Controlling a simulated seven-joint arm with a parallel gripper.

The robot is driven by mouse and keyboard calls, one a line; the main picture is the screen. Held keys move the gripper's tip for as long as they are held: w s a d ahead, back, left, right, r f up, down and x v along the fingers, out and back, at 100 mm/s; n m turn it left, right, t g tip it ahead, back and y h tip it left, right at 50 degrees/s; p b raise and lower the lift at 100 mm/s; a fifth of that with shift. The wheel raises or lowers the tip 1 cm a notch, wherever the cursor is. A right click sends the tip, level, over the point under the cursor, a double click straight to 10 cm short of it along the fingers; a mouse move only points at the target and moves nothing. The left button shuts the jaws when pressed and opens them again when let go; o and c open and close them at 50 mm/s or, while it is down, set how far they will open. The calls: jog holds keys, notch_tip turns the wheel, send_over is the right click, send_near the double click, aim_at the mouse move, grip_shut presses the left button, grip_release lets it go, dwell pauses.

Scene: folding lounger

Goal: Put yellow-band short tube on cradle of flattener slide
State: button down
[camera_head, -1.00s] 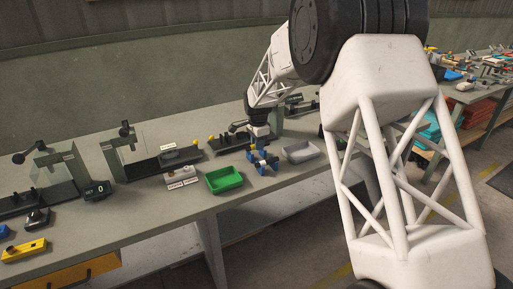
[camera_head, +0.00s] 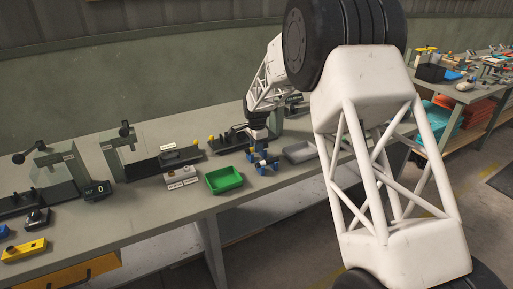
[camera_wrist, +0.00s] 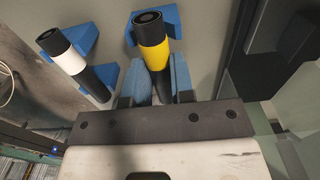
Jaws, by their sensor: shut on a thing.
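My gripper (camera_wrist: 155,88) is shut around the tube's lower part. In the head view my gripper (camera_head: 260,150) is low at the blue stand (camera_head: 263,162), where the tube is too small to make out. Slide machines stand on the bench: one with a dark rail (camera_head: 165,165) and one behind my gripper (camera_head: 230,140). I cannot read which is the flattener, and its cradle is not clear.
The bench front (camera_head: 150,220) is clear.

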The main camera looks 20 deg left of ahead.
jog(key=shift+f, duration=0.3)
jog(key=shift+f, duration=0.2)
jog(key=c, duration=1)
grip_release()
jog(key=shift+d+r, duration=0.15)
jog(key=shift+r, duration=3.75)
